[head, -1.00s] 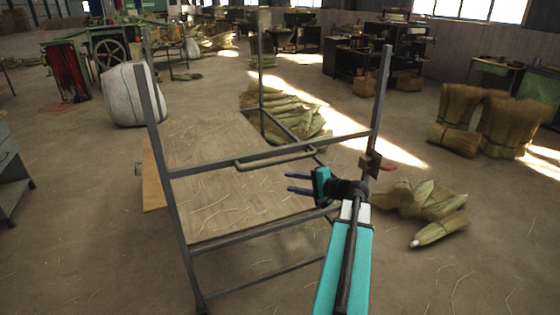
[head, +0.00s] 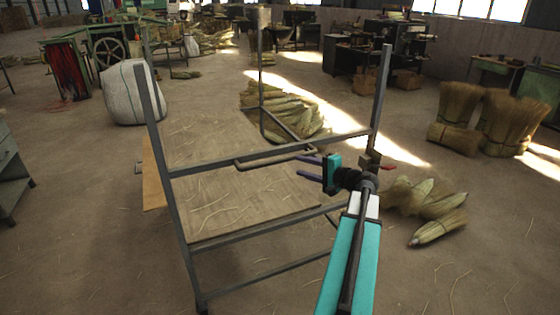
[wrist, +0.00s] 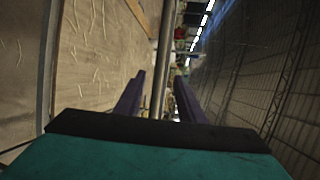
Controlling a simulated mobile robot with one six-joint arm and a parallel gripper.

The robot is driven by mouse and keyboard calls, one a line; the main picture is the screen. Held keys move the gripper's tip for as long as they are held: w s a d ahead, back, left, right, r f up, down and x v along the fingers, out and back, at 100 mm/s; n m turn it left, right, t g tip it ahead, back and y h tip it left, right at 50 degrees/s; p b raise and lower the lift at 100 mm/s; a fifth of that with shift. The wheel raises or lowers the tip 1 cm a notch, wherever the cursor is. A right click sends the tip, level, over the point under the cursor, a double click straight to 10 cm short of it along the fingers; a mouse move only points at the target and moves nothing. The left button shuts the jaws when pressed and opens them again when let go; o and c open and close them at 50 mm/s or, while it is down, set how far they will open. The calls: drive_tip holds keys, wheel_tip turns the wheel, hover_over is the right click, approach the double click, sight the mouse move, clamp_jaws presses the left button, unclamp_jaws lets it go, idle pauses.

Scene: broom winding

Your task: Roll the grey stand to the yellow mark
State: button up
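The grey stand (head: 185,255) is an upright frame of grey metal tube with a board low inside it. Its grey handle (head: 262,160) runs along the near upper crossbar. My gripper (head: 299,166) is at the right end of this handle, its two dark fingers spread and pointing left. In the wrist view a grey bar (wrist: 162,60) runs upright in the picture between the open fingers (wrist: 157,98), with space on both sides. I cannot tell whether the bar is within their reach. No yellow mark shows in either view.
Broom bundles (head: 430,205) lie right of the stand, and more straw (head: 285,110) lies behind it. A white sack (head: 135,95) stands behind left. A grey cabinet (head: 12,175) is at the left edge. The near floor on both sides is mostly clear.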

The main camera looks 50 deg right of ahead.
sight(282, 161)
drive_tip(key=w+p, duration=0.1)
drive_tip(key=w, duration=0.3)
drive_tip(key=w+f, duration=0.1)
drive_tip(key=w, duration=0.3)
drive_tip(key=w+f+p, duration=0.1)
drive_tip(key=w, duration=0.2)
drive_tip(key=shift+w+a+p, duration=0.1)
drive_tip(key=shift+w+p, duration=0.25)
drive_tip(key=shift+w, duration=0.05)
clamp_jaws()
drive_tip(key=shift+a, duration=0.15)
